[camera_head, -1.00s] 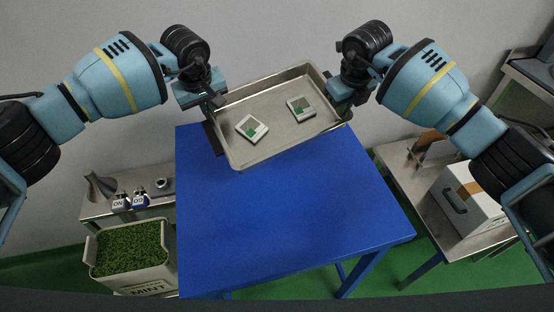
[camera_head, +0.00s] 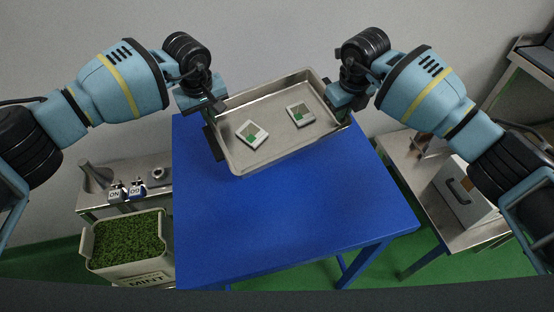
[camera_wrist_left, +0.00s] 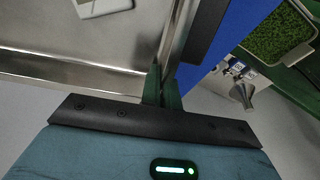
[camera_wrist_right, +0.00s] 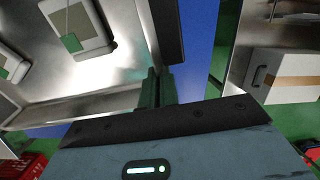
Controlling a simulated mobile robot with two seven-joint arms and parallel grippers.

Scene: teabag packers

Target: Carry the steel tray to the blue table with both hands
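The steel tray (camera_head: 268,156) is a shallow metal tray over the far part of the blue table (camera_head: 290,230). Two white packets with green labels lie in it, one left (camera_head: 252,134) and one right (camera_head: 300,114). My left gripper (camera_head: 210,122) is at the tray's left side, and in the left wrist view its fingers (camera_wrist_left: 162,88) are closed on the rim. My right gripper (camera_head: 345,108) is at the right side, and in the right wrist view its fingers (camera_wrist_right: 156,90) are closed on the rim. Whether the tray touches the table cannot be told.
A tub of green leaves marked MINT (camera_head: 128,244) stands at lower left. A right-hand metal table (camera_head: 410,190) holds a white case (camera_head: 466,192). The table's near part is clear.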

